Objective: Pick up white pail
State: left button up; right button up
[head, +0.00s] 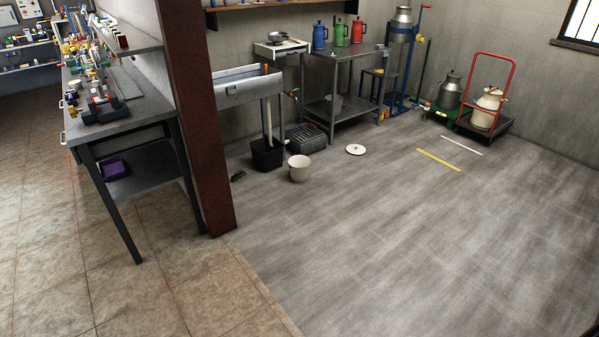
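A white pail (299,170) stands upright on the grey floor, near the middle of the head view. It is open at the top, and I cannot make out its inside clearly. A black bucket (266,156) with a stick or handle rising from it stands just left of the pail. A white round lid or disc (355,149) lies flat on the floor to the right of the pail. Neither of my grippers shows in the head view.
A rust-brown post (196,110) and a workbench (120,110) stand at the left. A sink (246,86), a metal table (345,58) and a crate (306,136) are behind the pail. A red hand truck (511,78) with cans stands at the back right. The floor in front is clear.

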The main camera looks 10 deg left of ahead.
aim_at(300, 169)
jog(key=i+u, duration=0.2)
jog(key=i, duration=4.05)
jog(key=u, duration=0.05)
